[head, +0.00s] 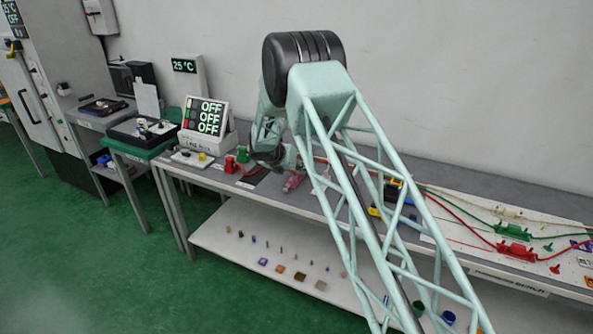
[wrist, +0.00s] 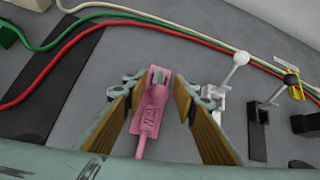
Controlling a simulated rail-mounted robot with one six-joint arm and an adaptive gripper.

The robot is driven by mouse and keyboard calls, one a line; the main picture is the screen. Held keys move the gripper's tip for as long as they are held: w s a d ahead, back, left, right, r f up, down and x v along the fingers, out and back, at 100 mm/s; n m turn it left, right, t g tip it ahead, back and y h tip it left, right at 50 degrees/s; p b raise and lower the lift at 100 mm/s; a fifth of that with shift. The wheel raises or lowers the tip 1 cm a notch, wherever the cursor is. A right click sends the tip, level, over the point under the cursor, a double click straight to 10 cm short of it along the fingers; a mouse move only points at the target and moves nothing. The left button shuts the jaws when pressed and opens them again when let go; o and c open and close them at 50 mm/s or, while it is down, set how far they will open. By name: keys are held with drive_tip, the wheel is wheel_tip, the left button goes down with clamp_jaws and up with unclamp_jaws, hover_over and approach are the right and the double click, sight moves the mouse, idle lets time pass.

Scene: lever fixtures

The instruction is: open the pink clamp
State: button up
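The pink clamp (wrist: 155,108) stands on the grey bench top in the middle of the wrist view. Its pink handle points toward the bottom of that view, and a grey metal part shows at its top end. My gripper (wrist: 153,92) is open, with one finger on each side of the clamp and a visible gap on both sides. In the head view the pink clamp (head: 293,182) is small, on the bench beside my gripper (head: 284,168), partly hidden by my arm. I cannot tell from there how the fingers stand.
Red, green and white cables (wrist: 150,22) run behind. The bench (head: 250,185) has a lower shelf holding several small items.

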drive_tip(key=shift+c, duration=0.7)
clamp_jaws()
